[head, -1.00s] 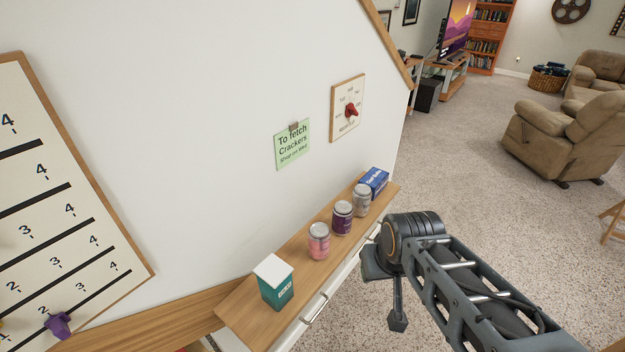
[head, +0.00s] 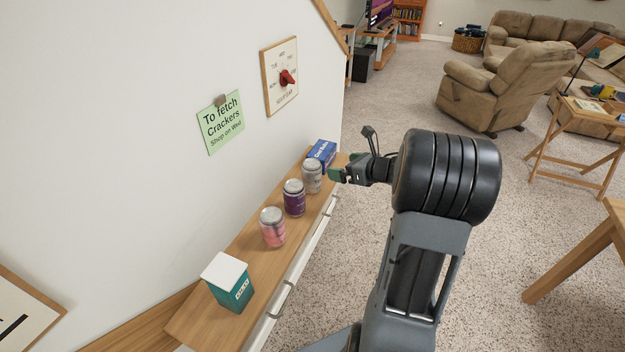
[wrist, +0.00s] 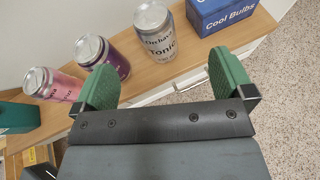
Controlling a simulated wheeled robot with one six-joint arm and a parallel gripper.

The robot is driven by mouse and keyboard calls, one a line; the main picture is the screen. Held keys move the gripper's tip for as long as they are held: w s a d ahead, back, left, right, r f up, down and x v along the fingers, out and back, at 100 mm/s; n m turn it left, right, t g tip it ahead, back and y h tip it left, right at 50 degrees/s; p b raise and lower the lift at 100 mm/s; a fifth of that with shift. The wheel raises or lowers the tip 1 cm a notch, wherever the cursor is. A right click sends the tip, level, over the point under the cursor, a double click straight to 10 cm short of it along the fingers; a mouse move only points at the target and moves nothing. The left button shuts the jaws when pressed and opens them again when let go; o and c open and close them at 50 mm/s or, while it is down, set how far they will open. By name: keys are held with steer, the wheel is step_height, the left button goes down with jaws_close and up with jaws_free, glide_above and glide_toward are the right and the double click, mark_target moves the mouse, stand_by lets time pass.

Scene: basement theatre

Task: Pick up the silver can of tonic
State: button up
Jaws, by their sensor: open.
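The silver can of tonic (head: 312,177) stands upright on a narrow wooden shelf top (head: 237,249), between a purple can (head: 294,199) and a blue box (head: 322,152). In the wrist view the silver can (wrist: 155,33) stands ahead of my gripper (wrist: 168,75), roughly between its two green fingers and beyond their tips. The word "Tonic" is partly readable on it. My gripper is open and empty. In the head view the gripper (head: 335,174) is just right of the can, near the shelf's front edge, and appears apart from it.
A pink can (head: 272,228) and a teal box with a white lid (head: 229,283) stand nearer on the shelf. The wall runs close behind the row. The blue "Cool Bulbs" box (wrist: 220,14) is close on the can's right. Carpet (head: 365,125) lies open to the right.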

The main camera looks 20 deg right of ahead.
mark_target(312, 168)
steer(key=shift+n+y, duration=0.4)
steer(key=shift+n, duration=0.3)
steer(key=x, duration=0.4)
steer(key=f+p+x, duration=0.1)
steer(key=x, duration=0.4)
steer(key=s+x, duration=0.1)
steer(key=x, duration=0.3)
steer(key=shift+w+a+f+p, duration=0.25)
steer(key=shift+a+f+p, duration=0.1)
steer(key=shift+c, duration=0.3)
steer(key=c, duration=1.2)
